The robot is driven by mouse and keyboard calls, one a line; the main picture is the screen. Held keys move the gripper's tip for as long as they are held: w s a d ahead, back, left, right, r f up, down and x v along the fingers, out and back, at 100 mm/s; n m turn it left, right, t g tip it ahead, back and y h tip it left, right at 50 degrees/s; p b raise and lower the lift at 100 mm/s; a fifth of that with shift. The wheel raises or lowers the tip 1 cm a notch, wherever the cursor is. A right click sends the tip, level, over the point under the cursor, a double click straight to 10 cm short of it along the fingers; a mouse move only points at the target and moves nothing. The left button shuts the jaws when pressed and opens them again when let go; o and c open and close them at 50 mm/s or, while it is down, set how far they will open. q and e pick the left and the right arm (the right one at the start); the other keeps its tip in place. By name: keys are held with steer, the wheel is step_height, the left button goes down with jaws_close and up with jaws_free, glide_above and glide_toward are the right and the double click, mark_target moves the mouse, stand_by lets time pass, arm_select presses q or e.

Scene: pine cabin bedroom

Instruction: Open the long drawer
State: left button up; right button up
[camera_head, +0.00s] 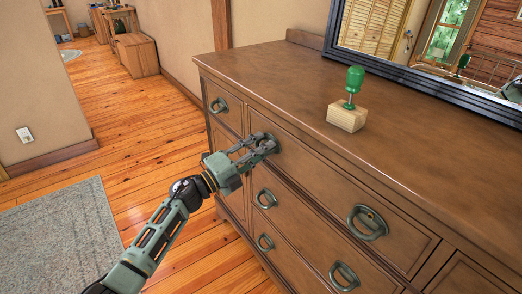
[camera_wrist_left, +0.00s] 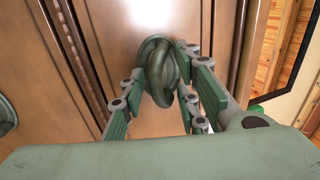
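The dresser's top wide drawer (camera_head: 312,178) has two dark green ring handles, and its front looks flush with the dresser. My left gripper (camera_head: 264,146) is at this drawer's left handle, with its fingers against the dresser front. The drawer's right handle (camera_head: 367,222) hangs free. My right gripper is in neither view.
A dark-framed mirror (camera_head: 430,70) is behind. More drawers lie below and at both sides. The wood floor (camera_head: 150,120) and grey rug (camera_head: 60,235) are clear.

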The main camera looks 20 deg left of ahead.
arm_select(q)
steer(key=shift+c, duration=0.2)
jaws_close()
steer(key=shift+f, duration=0.15)
